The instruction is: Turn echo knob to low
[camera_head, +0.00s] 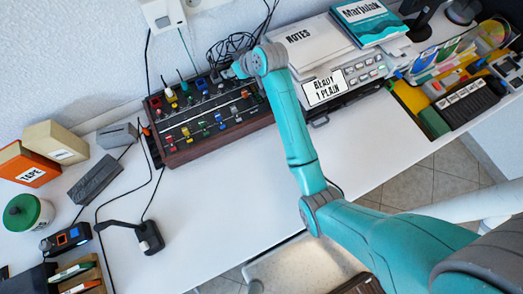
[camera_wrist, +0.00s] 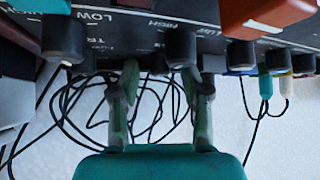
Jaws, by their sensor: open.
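The mixer (camera_head: 222,140) is a dark wood-sided panel with several coloured knobs and sliders, standing against the wall at the back of the desk. My gripper (camera_head: 228,72) is at its back edge, partly hidden by my arm. In the wrist view my gripper (camera_wrist: 160,78) is open, with its two fingers apart just below the panel edge. A black knob (camera_wrist: 182,47) is just above the right fingertip; contact cannot be told. Another black knob (camera_wrist: 62,42) is to the left, near a "LOW" label. A "HIGH" label is also visible. I cannot read an echo label.
Black cables (camera_wrist: 150,110) hang behind the fingers. More black knobs (camera_wrist: 240,54) and coloured plugs (camera_wrist: 265,85) line the panel to the right. A notes stack (camera_head: 310,45) and a device with a display (camera_head: 323,90) stand right of the mixer. The desk front (camera_head: 225,205) is clear.

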